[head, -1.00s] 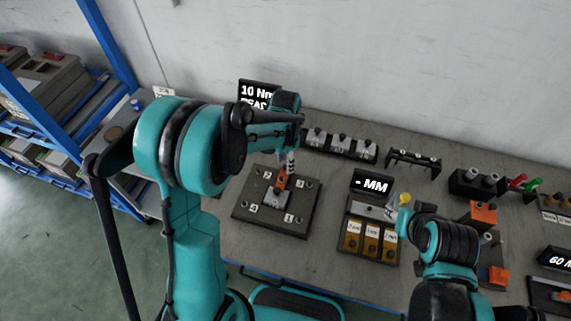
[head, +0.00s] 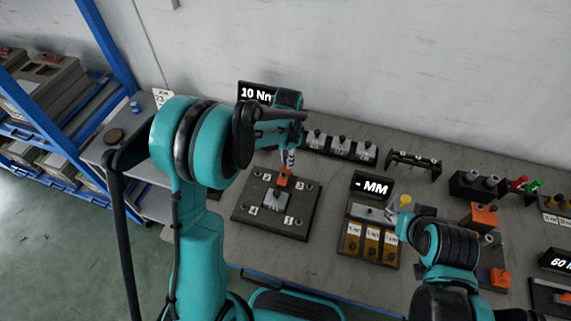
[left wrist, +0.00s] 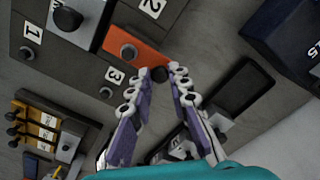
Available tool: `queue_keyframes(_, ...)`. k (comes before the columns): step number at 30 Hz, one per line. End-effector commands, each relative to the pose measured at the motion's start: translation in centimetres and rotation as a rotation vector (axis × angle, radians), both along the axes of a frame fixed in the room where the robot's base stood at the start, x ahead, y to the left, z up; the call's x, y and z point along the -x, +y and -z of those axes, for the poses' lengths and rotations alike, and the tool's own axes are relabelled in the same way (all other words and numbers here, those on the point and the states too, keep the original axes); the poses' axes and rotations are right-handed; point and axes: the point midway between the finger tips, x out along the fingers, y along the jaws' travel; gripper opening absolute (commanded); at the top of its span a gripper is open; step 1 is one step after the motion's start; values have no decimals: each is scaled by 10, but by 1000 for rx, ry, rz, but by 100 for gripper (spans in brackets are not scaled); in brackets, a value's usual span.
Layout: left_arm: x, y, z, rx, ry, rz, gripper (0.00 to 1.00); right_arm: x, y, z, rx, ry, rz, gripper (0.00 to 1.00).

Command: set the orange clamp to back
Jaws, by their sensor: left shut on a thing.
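The orange clamp (head: 284,180) sits at the back edge of the grey block (head: 275,198) on the dark numbered plate (head: 245,212). In the left wrist view the orange clamp (left wrist: 135,46) is a flat bar beside the block, with a dark knob (left wrist: 159,74) at its end. My left gripper (left wrist: 160,72) is shut on this knob end, with one purple finger on each side. In the head view my left gripper (head: 289,160) is partly hidden by its arm. My right arm (head: 440,240) is at the right; its fingers cannot be made out clearly.
Right of the plate stands a unit with brown blocks (head: 371,243) and an MM display (head: 372,185). A row of grey fixtures (head: 340,146) and a black rack (head: 413,162) stand behind. A 10 Nm display (head: 255,93) is near the wall.

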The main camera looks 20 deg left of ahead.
Motion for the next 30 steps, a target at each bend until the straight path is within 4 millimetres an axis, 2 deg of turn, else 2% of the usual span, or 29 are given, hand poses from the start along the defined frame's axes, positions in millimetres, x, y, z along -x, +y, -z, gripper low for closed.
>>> queue_keyframes(8,-6,0,0,0,-8,0,0,0,0,0,0,0,0,40)
queue_keyframes(9,-6,0,0,0,-9,-1,29,0,0,0,0,0,0,40)
queue_keyframes(10,-6,0,0,0,-8,-1,36,0,0,0,0,0,0,40)
queue_keyframes(11,-6,0,0,0,-8,-1,39,0,0,0,0,0,0,40)
queue_keyframes(19,-5,0,-1,-1,-5,0,39,0,0,0,0,0,0,40)
queue_keyframes(22,-4,0,-6,0,-4,0,39,0,0,0,0,0,0,40)
queue_keyframes(26,-4,0,-27,0,-4,0,39,0,0,0,0,0,0,40)
queue_keyframes(30,-4,0,-58,0,-4,0,39,0,0,0,0,0,0,40)
